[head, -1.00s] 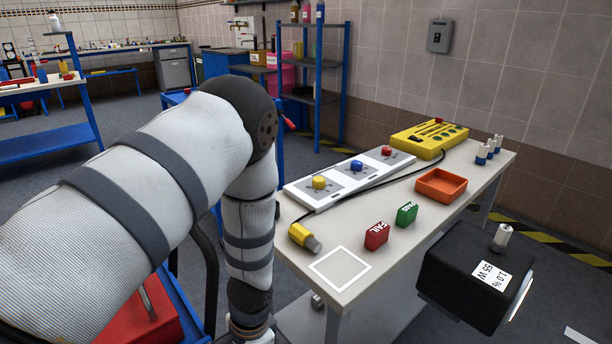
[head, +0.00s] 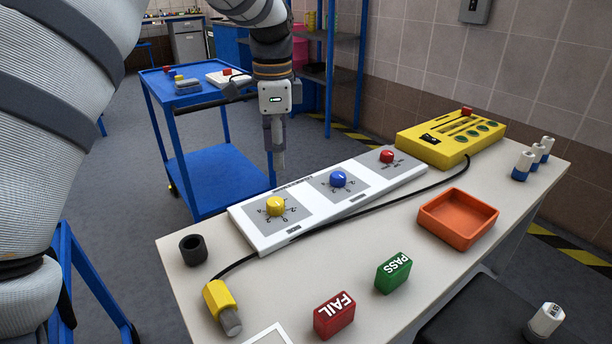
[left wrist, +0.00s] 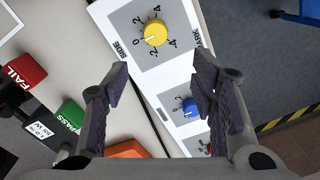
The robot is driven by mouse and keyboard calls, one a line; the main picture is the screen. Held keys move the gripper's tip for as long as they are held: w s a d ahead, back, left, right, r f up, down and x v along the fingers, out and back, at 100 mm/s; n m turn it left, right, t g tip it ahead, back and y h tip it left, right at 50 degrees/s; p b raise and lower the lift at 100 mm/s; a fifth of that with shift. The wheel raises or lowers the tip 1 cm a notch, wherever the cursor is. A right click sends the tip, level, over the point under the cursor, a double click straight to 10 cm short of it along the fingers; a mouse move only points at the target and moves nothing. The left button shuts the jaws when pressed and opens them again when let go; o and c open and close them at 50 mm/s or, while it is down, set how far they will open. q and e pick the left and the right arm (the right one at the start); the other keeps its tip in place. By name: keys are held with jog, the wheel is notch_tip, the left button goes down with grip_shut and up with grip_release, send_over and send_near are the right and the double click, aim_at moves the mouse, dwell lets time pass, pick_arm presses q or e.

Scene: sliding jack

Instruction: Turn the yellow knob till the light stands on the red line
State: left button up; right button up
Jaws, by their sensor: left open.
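The yellow knob (head: 275,206) sits at the near left end of a white panel (head: 262,239), on a grey numbered dial. In the left wrist view the yellow knob (left wrist: 155,33) lies beyond the fingertips, its white mark toward the lower left. My left gripper (head: 279,163) points down above the panel's far edge, just behind the knob and apart from it. The left wrist view shows its two fingers (left wrist: 162,85) spread and empty. A yellow box (head: 450,140) with slots and green dials stands at the far end; I cannot make out a light or red line.
A blue knob (head: 338,179) and a red knob (head: 387,156) share the panel. A black cable runs along its front to a yellow plug (head: 220,305). A black cup (head: 193,250), red FAIL block (head: 334,316), green PASS block (head: 393,273) and orange tray (head: 458,218) stand on the table.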

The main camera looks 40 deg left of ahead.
aim_at(277, 201)
pick_arm(q)
jog(key=f, duration=0.2)
jog(key=s+f, duration=0.1)
jog(key=shift+s+f+b, duration=0.15)
jog(key=shift+f+b, duration=0.15)
jog(key=shift+f, duration=0.1)
jog(key=f, duration=0.7)
jog(key=shift+w+a+f+b, duration=0.15)
jog(key=shift+w+f+b, duration=0.05)
jog(key=shift+f+b, duration=0.2)
pick_arm(e)
jog(key=shift+s+d+f, duration=0.1)
jog(key=shift+s+f, duration=0.25)
jog(key=shift+s, duration=0.2)
jog(key=shift+s+f, duration=0.35)
jog(key=shift+s, duration=0.2)
pick_arm(q)
jog(key=c, duration=1.1)
